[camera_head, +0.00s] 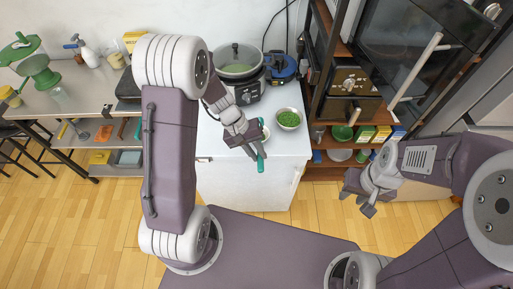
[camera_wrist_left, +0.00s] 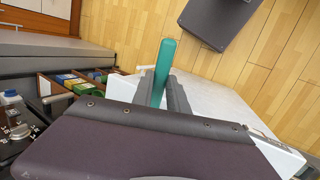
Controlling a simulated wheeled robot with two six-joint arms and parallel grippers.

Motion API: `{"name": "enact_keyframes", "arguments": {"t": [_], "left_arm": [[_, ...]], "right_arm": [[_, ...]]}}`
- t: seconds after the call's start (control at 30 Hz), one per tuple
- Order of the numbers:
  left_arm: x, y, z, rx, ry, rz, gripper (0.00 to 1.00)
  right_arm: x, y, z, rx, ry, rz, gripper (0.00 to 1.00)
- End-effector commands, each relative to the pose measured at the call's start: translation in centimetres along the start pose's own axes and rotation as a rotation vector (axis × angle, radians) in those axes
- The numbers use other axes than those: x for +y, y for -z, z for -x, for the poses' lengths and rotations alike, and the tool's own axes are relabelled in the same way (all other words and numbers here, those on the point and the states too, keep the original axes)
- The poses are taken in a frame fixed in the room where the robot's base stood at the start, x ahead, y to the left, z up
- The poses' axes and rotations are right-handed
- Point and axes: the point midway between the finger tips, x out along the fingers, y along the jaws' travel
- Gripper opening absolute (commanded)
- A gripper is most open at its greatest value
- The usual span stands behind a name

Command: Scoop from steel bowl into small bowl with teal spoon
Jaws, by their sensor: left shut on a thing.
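The steel bowl (camera_head: 288,119), filled with green bits, stands on the white counter. A pale small bowl (camera_head: 266,131) sits left of it, mostly hidden behind my left gripper. My left gripper (camera_head: 256,149) is over the counter's front part and is shut on the teal spoon (camera_head: 261,165). The spoon's teal handle (camera_wrist_left: 163,65) sticks out between the fingers (camera_wrist_left: 163,92) in the left wrist view. Its scoop end is hidden, so I cannot tell whether it holds anything. My right gripper (camera_head: 362,193) is open and empty, away from the counter over the floor side.
A cooker with a glass lid (camera_head: 238,68) and a blue appliance (camera_head: 282,68) stand at the counter's back. A shelf unit (camera_head: 318,100) borders the counter on the right. A side table (camera_head: 75,95) with bottles stands at the left. The counter's front left is clear.

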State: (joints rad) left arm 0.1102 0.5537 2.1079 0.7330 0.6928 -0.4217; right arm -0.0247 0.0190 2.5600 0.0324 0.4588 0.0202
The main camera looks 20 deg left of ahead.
Motion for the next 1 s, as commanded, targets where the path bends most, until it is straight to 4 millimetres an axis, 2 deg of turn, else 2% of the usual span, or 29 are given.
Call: {"name": "enact_keyframes", "arguments": {"t": [0.03, 1.0], "left_arm": [[0.4, -0.2, 0.6, -0.003, 0.02, -0.003, 0.0], [1.3, -0.3, 1.2, -0.002, 0.323, -0.003, 0.0]], "right_arm": [[0.0, 0.1, 1.3, 0.0, 0.0, 0.0, 0.34], [-0.3, 1.4, 13.2, 0.0, 0.0, 0.0, 0.34]]}}
